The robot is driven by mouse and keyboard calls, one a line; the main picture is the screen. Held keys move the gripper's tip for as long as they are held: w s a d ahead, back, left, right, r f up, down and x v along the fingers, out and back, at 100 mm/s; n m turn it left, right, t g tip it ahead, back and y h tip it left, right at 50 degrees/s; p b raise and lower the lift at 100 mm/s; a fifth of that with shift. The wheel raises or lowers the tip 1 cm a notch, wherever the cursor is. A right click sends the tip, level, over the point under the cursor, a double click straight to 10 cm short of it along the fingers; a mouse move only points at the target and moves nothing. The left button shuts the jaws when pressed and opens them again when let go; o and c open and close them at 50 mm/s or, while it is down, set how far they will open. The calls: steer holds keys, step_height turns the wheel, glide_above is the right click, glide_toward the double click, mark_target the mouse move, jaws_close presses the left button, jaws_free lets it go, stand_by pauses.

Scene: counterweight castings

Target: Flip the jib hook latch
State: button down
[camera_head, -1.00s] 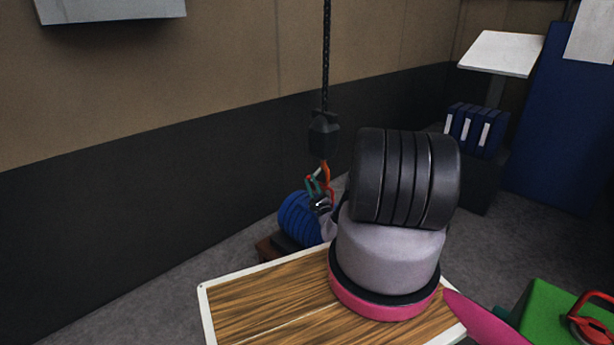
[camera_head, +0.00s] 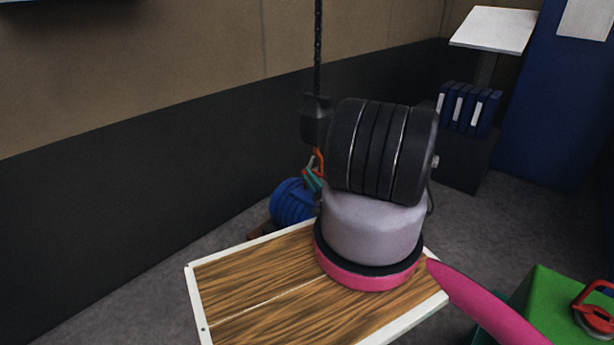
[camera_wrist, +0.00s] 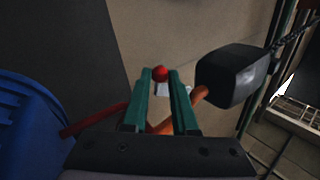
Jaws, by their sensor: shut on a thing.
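The orange jib hook (camera_head: 319,158) hangs under a black block (camera_head: 316,121) on a chain. In the wrist view the hook (camera_wrist: 198,97) curves from the block (camera_wrist: 232,76) behind my gripper's fingers. My gripper (camera_wrist: 160,76) has two teal fingers, a small gap apart. A red ball (camera_wrist: 160,73) shows between their tips, and the gripper is shut on it. It looks like the latch's knob; the rest of the latch is hard to make out. In the head view my gripper (camera_head: 312,181) is small and mostly hidden behind my arm.
A blue ribbed casting (camera_head: 291,203) stands low behind a wooden board with a white rim (camera_head: 196,309). A green box (camera_head: 548,300) with a red-handled item (camera_head: 594,316) is at lower right. Blue binders (camera_head: 468,108) and a slanted white panel (camera_head: 494,29) stand behind. A wall runs along the left.

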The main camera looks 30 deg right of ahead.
stand_by(0.3)
steer(key=c, duration=0.7)
jaws_free()
steer(key=shift+v, duration=3.75)
steer(key=shift+s, duration=0.1)
